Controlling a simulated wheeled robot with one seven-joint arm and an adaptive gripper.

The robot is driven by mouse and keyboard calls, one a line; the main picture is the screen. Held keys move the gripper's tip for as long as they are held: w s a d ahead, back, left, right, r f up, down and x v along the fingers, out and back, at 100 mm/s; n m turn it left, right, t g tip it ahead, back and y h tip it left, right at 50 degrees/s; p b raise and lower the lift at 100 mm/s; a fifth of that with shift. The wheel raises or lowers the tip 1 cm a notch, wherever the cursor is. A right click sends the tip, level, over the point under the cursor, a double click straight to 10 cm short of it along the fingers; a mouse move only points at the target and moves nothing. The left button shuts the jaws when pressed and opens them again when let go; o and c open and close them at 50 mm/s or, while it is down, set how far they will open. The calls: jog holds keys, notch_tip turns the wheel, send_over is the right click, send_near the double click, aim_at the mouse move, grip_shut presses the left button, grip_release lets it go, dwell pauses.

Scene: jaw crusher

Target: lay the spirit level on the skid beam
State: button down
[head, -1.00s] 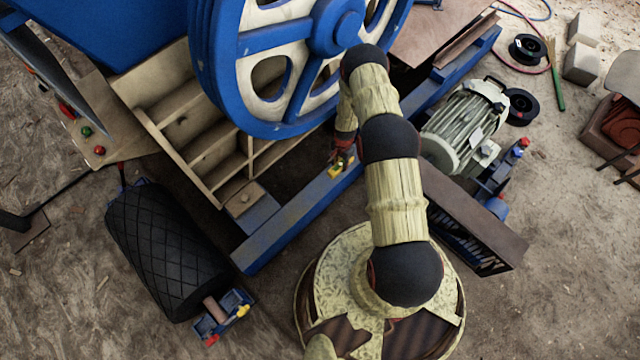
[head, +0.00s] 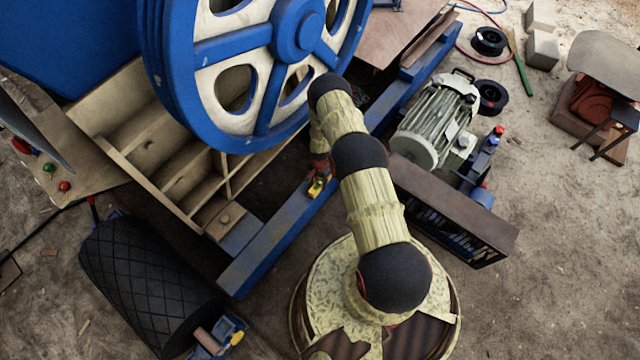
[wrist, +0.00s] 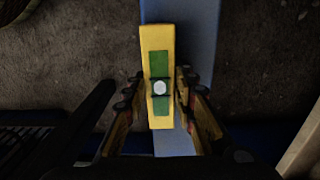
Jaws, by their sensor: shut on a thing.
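The spirit level is a short yellow bar with a green middle and a pale round vial (wrist: 158,60). My gripper (wrist: 160,92) has its two fingers on either side of the level and is shut on it. In the head view my gripper (head: 318,182) is at the blue skid beam (head: 262,255), with a bit of the yellow level (head: 316,189) showing. In the wrist view the blue beam (wrist: 200,40) runs behind the level, roughly parallel to it and slightly to its right. I cannot tell whether the level touches the beam.
A blue and cream flywheel (head: 295,35) rises close behind my gripper. A grey motor (head: 435,120) and a brown open-ended channel (head: 455,210) stand right of the beam. A black ribbed roller (head: 145,285) lies at the left.

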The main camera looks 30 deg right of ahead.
aim_at(320, 183)
jog(key=shift+f, duration=0.15)
jog(key=c, duration=1.5)
grip_release()
jog(key=shift+o, duration=0.2)
notch_tip(320, 183, up, 12)
jog(key=p, duration=0.4)
jog(key=shift+p, duration=0.3)
jog(key=shift+s, duration=0.1)
